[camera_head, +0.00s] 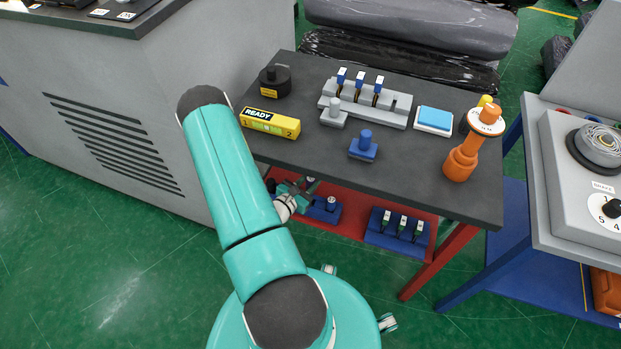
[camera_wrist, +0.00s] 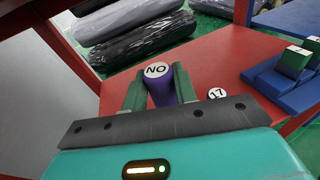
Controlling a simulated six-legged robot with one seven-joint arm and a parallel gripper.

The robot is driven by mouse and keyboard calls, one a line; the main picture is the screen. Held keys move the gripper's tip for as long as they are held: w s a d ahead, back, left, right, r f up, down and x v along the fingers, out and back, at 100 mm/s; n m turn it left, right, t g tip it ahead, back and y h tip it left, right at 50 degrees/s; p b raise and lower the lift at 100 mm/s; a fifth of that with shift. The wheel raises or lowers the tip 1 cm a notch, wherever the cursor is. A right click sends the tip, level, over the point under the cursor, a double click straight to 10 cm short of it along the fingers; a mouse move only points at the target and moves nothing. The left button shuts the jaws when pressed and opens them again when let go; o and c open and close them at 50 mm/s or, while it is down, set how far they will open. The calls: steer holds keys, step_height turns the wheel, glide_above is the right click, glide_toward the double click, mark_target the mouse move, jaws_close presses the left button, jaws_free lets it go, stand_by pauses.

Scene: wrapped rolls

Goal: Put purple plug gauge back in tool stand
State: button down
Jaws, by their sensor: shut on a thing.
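The purple plug gauge (camera_wrist: 160,92) stands between the green fingers of my gripper (camera_wrist: 157,86) in the wrist view, its white "NO" end facing the camera. My gripper is shut on it, over the red lower shelf. In the head view my gripper (camera_head: 298,189) is partly hidden by my arm and the tabletop edge. A small blue stand (camera_head: 325,213) with a grey-topped piece is just right of it on the shelf. In the wrist view a round white "17" label (camera_wrist: 217,94) shows right of the gripper. I cannot tell which stand is the tool stand.
A blue rack (camera_head: 388,240) with several green-and-white pieces sits further right on the shelf (camera_wrist: 215,65). The dark tabletop (camera_head: 300,160) overhangs the shelf and carries a yellow box (camera_head: 270,123), a grey rack (camera_head: 396,116) and an orange device (camera_head: 463,158). A grey cabinet stands left.

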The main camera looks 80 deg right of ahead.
steer(key=shift+f, duration=2.3)
steer(key=shift+a+f, duration=0.2)
steer(key=shift+f, duration=1.75)
steer(key=shift+r, duration=0.1)
steer(key=shift+d+r, duration=0.2)
steer(key=shift+r, duration=3.95)
